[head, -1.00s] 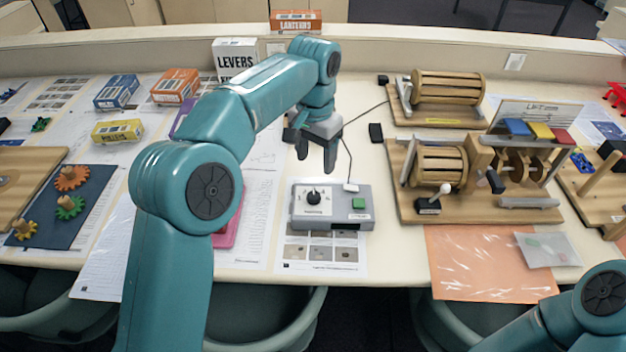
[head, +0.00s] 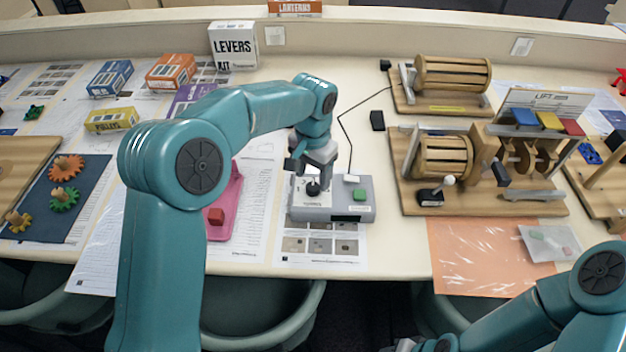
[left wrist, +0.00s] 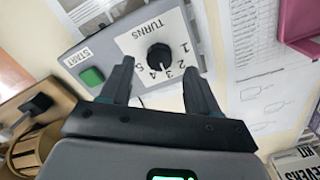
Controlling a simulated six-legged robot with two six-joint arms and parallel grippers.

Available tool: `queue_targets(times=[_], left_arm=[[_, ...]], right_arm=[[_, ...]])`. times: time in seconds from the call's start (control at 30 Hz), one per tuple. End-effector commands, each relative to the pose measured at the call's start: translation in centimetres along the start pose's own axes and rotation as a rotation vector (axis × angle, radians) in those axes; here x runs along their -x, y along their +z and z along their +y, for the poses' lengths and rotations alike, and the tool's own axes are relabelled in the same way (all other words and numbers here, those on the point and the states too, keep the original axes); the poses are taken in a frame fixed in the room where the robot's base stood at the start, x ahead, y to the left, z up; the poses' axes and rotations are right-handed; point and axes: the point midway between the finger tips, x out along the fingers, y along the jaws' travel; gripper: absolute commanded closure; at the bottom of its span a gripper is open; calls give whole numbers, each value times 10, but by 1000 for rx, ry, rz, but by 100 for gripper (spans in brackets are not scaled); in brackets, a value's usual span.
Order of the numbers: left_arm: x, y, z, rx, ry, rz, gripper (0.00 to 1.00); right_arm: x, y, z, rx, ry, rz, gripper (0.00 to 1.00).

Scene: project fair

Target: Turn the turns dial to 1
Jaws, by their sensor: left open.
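The grey control box (head: 358,192) sits on the table on a printed sheet. Its black turns dial (left wrist: 160,57) shows in the left wrist view on a white plate marked TURNS, with numbers around one side. Which number the dial points to is too small to tell. The dial also shows in the head view (head: 313,189), just under the gripper. The box's green start button (left wrist: 92,76) is beside the plate. My left gripper (head: 312,178) is open over the dial; in the left wrist view its fingers (left wrist: 158,84) point toward it, one to each side. Contact cannot be told.
A pink tray (head: 226,222) lies left of the box. A wooden drum-and-lever model (head: 470,200) stands to the right, with an orange sheet (head: 470,262) before it. A black cable (head: 345,125) runs behind the box. My right arm shows at the lower right.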

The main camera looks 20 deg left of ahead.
Motion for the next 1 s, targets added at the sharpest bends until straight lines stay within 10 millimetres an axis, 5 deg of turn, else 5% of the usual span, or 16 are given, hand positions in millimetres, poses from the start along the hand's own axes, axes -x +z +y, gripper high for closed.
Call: queue_targets(times=[0.2, 0.57, 0.73, 1.0], left_arm=[[-28, -1, 0, -1, 1, -1, 39], [-34, -2, -2, 0, 0, 0, 39], [-34, -2, -1, -1, 1, 0, 94], [-34, -3, -1, 16, 1, 2, 95]], right_arm=[[4, 0, -2, 0, 0, 0, 57], [4, 0, -2, 0, 0, 0, 57], [4, 0, -2, 0, 0, 0, 57], [3, 0, -1, 0, 0, 0, 57]])
